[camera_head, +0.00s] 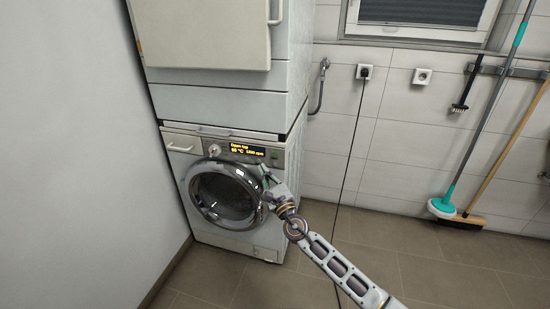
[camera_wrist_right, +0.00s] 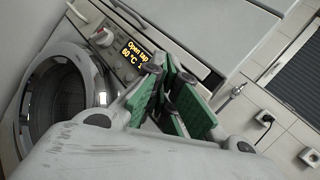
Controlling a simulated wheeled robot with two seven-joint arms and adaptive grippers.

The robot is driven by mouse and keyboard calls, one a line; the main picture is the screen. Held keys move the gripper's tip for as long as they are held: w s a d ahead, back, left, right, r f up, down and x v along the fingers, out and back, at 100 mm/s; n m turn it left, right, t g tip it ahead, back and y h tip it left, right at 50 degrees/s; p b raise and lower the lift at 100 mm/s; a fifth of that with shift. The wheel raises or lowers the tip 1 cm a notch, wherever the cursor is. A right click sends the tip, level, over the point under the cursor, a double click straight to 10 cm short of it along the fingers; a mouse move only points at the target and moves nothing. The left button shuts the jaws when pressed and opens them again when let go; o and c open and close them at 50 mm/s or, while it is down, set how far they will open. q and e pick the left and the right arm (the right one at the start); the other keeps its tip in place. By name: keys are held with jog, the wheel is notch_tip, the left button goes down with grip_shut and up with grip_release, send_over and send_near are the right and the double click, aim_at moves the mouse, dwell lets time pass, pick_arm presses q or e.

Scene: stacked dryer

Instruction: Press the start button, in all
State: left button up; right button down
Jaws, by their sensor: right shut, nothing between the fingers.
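The washing machine (camera_head: 228,240) stands at the bottom of the stack, its round door (camera_head: 225,195) closed. Its control panel has a knob (camera_head: 214,150) and a lit display (camera_head: 247,150) with yellow text beginning "Open tap". These also show in the right wrist view as the knob (camera_wrist_right: 102,37) and display (camera_wrist_right: 128,48). My right gripper (camera_head: 265,170) is shut and empty, just below the panel's right part. In the wrist view its green-padded fingers (camera_wrist_right: 168,78) overlap the panel right of the display. I cannot tell whether they touch it. The start button cannot be made out clearly. My left gripper is out of view.
The upper machine (camera_head: 220,103) sits on top of the washer. A white wall (camera_head: 70,150) stands close on the left. A hanging cable (camera_head: 350,150) runs from a socket at right. A broom (camera_head: 462,219) and mop (camera_head: 442,206) lean farther right; the tiled floor is open.

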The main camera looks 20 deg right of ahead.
aim_at(275, 155)
jog(key=shift+w+d, duration=0.1)
jog(key=shift+w, duration=0.05)
